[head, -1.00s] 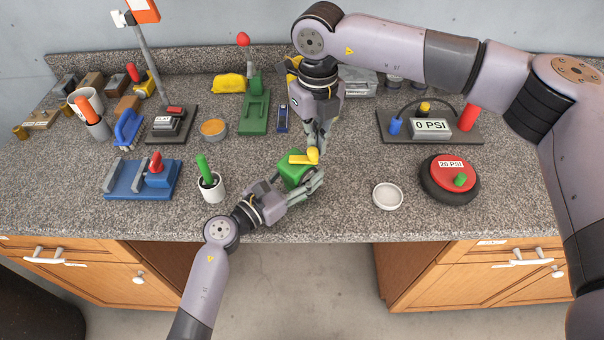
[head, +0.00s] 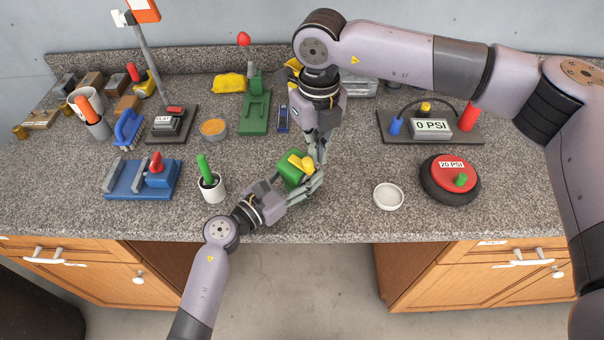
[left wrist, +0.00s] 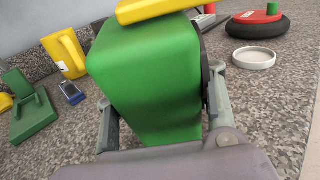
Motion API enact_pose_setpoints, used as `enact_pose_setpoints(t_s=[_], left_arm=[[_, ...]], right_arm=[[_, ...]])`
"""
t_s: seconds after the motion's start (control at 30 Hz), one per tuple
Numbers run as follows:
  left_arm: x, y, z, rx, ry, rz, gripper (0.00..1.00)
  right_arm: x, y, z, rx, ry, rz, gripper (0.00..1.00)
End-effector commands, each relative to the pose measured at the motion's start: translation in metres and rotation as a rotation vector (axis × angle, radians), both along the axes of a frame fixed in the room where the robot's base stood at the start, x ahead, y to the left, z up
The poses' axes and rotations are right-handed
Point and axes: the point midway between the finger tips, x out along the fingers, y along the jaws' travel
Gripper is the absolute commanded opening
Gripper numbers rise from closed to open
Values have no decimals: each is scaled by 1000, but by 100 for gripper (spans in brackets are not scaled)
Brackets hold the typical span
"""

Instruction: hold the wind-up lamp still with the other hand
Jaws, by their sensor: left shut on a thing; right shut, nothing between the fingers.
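The wind-up lamp, a green box (head: 290,174) with a yellow crank (head: 302,162) on top, is at the middle of the counter near its front. My left gripper (head: 297,191) is shut on the lamp from the front left. In the left wrist view the lamp's green body (left wrist: 150,80) sits between the two grey fingers, and part of the yellow crank (left wrist: 155,8) shows at the top edge. My right gripper (head: 320,160) points down just right of the crank, shut and empty. I cannot tell whether it touches the crank.
A white round lid (head: 388,196) and a red-topped black disc marked 20 PSI (head: 450,186) lie to the right. A white cup with a green handle (head: 213,191) stands left of my left gripper. A green press (head: 256,112) stands behind. The counter's front edge is close.

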Motion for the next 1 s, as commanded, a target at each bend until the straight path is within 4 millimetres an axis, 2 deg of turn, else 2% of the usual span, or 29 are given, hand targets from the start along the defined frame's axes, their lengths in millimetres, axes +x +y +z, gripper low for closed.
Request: enact_pose_setpoints(t_s=[0.2, 0.53, 0.8, 1.0], left_arm=[[0, 0, 2, -1, -3, 0, 4], [0, 0, 2, -1, -3, 0, 4], [0, 0, 2, -1, -3, 0, 4], [0, 0, 2, -1, -3, 0, 4]], right_arm=[[-14, 5, 0, 1, 1, 3, 0], [-15, 6, 0, 1, 0, 2, 0], [-28, 18, 0, 1, 1, 4, 0], [-29, 19, 0, 1, 0, 2, 0]])
